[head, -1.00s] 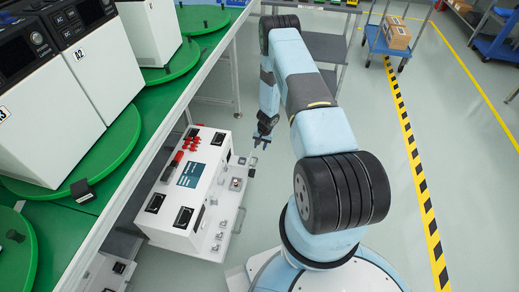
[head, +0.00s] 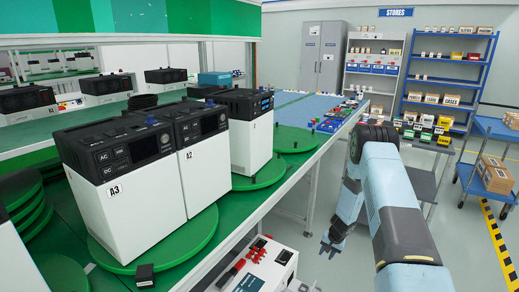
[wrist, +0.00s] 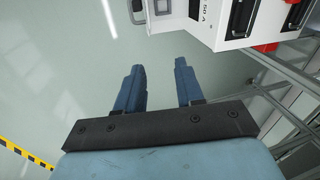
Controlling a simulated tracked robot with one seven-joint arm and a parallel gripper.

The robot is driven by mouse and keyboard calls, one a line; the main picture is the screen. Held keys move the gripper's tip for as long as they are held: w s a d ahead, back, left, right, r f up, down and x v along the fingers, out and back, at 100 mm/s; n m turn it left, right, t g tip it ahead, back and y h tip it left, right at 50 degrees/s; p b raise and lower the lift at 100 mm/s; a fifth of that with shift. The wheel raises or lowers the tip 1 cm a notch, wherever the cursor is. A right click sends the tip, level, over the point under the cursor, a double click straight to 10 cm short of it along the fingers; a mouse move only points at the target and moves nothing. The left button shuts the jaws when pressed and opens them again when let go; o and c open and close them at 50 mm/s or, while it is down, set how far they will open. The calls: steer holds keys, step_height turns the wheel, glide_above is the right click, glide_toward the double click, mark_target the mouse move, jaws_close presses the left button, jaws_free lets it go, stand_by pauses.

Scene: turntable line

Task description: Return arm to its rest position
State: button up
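My gripper (head: 331,247) hangs low beside the right side of the workbench in the head view, at the end of my light-blue arm. In the wrist view my gripper (wrist: 158,88) has its two blue fingers apart, with nothing between them but grey floor. The white test unit with red and black fittings (head: 262,268) stands left of my gripper in the head view. A white unit with black handles (wrist: 228,18) shows at the top right of the wrist view, apart from the fingers.
White boxes A3 (head: 121,207) and A2 (head: 207,165) stand on a green turntable (head: 190,247) on the green bench. A blue cart (head: 490,130) and shelves (head: 447,75) stand at the right and back. Grey floor (head: 300,245) lies open around my gripper.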

steer(key=s+a+r+n+t, duration=0.1)
steer(key=a+r, duration=0.2)
steer(key=r, duration=1.4)
steer(key=a+r+n, duration=0.2)
steer(key=a+r, duration=0.1)
steer(key=r, duration=1.4)
steer(key=s+a+r+n+t, duration=0.1)
steer(key=s+r, duration=0.5)
steer(key=r, duration=0.3)
steer(key=s+a+r, duration=0.2)
steer(key=s+r, duration=0.5)
steer(key=r, duration=0.3)
steer(key=s+r, duration=0.3)
steer(key=s, duration=0.6)
steer(key=s+r+n+t+h, duration=0.1)
steer(key=s+r, duration=0.2)
steer(key=s, duration=0.7)
steer(key=s+r+h, duration=0.1)
steer(key=s+r, duration=0.3)
steer(key=s, duration=0.5)
steer(key=shift+s+d+n+t, duration=0.2)
steer(key=shift+s+n+t, duration=0.1)
steer(key=shift+t, duration=0.1)
steer(key=shift+r, duration=0.1)
